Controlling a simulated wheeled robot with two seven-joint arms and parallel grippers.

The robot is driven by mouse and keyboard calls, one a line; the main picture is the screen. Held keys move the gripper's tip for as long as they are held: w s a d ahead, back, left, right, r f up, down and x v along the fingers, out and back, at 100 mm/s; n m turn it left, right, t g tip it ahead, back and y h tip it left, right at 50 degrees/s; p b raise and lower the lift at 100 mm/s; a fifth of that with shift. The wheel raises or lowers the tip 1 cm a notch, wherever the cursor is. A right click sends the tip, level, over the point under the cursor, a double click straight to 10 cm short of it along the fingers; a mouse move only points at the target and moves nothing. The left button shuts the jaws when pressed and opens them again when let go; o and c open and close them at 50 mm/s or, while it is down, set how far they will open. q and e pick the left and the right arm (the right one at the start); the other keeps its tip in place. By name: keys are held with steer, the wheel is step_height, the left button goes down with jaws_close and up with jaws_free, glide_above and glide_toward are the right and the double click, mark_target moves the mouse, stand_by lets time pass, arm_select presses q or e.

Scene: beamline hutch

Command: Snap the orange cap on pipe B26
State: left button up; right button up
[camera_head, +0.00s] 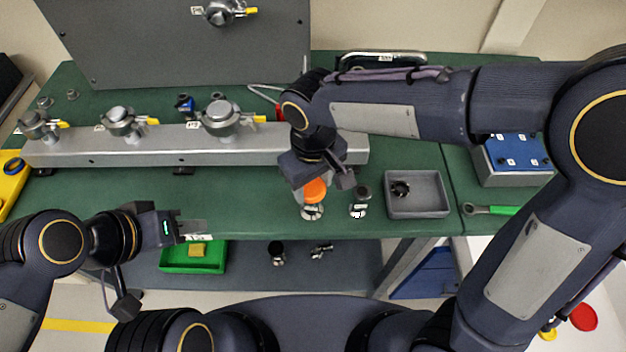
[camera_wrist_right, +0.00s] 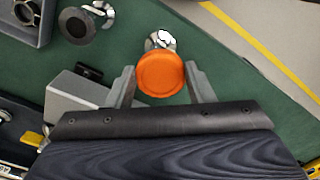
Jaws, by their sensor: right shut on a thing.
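The orange cap (camera_head: 316,190) is held between the fingers of my right gripper (camera_head: 314,184), low over the front of the green bench. In the right wrist view the cap (camera_wrist_right: 160,74) sits between the two fingers of the gripper (camera_wrist_right: 162,84), its round top facing the camera. A shiny metal pipe end (camera_head: 312,212) stands just below the cap in the head view; it also shows beyond the cap in the wrist view (camera_wrist_right: 160,41). I cannot tell whether they touch. No B26 label is readable. My left gripper (camera_head: 200,228) is by the bench's front edge, its finger gap unclear.
A second metal piece with a dark top (camera_head: 360,200) stands right of the pipe, beside a grey tray (camera_head: 418,213). A metal rail (camera_head: 80,153) with several valves lies behind. A green bin (camera_head: 172,266) is on the lower shelf. A green-handled wrench (camera_head: 490,209) lies right.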

steer(key=shift+f, duration=0.15)
steer(key=o, duration=1)
step_height(320, 180, up, 8)
steer(key=shift+f, duration=0.15)
steer(key=shift+d, duration=0.2)
steer(key=s+d+m+t+y, duration=0.1)
steer(key=s+d+m+y, duration=0.2)
steer(key=d, duration=0.9)
steer(key=s+d+f+m+t, duration=0.3)
steer(key=s+d+m+t, duration=0.1)
steer(key=s+d, duration=0.4)
steer(key=shift+s+f+m+t+y, duration=0.15)
steer(key=shift+m+t+y, duration=0.2)
steer(key=shift+m, duration=0.55)
